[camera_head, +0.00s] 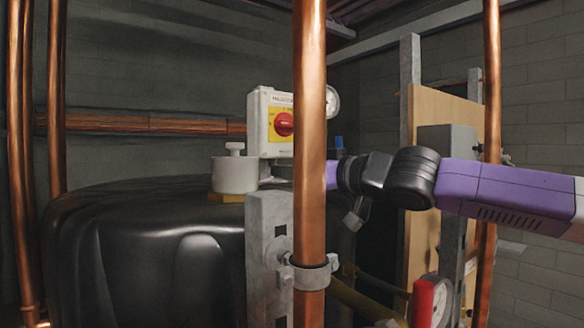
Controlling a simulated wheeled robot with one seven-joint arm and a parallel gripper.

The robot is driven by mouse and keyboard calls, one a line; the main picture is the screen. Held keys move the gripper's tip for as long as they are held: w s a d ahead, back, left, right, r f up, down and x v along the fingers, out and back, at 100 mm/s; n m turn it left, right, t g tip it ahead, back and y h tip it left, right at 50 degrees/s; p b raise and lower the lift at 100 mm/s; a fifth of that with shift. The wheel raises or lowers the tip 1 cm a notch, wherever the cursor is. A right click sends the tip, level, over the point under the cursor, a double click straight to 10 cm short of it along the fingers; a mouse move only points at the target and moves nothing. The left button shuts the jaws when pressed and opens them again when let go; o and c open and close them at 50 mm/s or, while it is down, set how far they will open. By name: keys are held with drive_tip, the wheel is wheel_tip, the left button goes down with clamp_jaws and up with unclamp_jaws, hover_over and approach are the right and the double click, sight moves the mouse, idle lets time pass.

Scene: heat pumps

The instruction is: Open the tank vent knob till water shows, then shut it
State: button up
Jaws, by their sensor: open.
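A white cylinder (234,175) with a small pale knob (235,149) on top stands on the black tank (150,235); this looks like the vent. No water shows around it. My arm (505,190) reaches in from the right, and its dark wrist (365,174) is just right of the front copper pipe. My gripper is open; its fingertips are largely hidden behind that pipe, so its exact distance from the knob cannot be told. No contact with the knob is visible.
The front copper pipe (309,120) stands between the camera and the arm's end, clamped to a grey post (268,235). A switch box with a red knob (284,124) is behind the vent. A gauge (332,101) and a wooden panel (440,110) are farther right.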

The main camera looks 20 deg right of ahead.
drive_tip(key=shift+w+a, duration=0.1)
clamp_jaws()
drive_tip(key=shift+n+g+y, duration=0.5)
drive_tip(key=shift+n+y, duration=0.1)
drive_tip(key=shift+y, duration=0.2)
drive_tip(key=n+g+y, duration=0.3)
drive_tip(key=a+n+g+y, duration=0.1)
drive_tip(key=g, duration=0.1)
drive_tip(key=shift+s+n+y, duration=0.3)
drive_tip(key=shift+s+y, duration=0.1)
drive_tip(key=shift+s+a+n+g+y, duration=0.1)
drive_tip(key=shift+s+n+g+y, duration=0.15)
drive_tip(key=shift+n+g+y, duration=0.7)
drive_tip(key=shift+s+a+n+g+y, duration=0.15)
drive_tip(key=shift+n+g, duration=0.4)
drive_tip(key=shift+g, duration=0.9)
drive_tip(key=shift+s+d+n+g, duration=0.1)
drive_tip(key=shift+s+n+g, duration=0.05)
drive_tip(key=shift+n+g, duration=0.3)
unclamp_jaws()
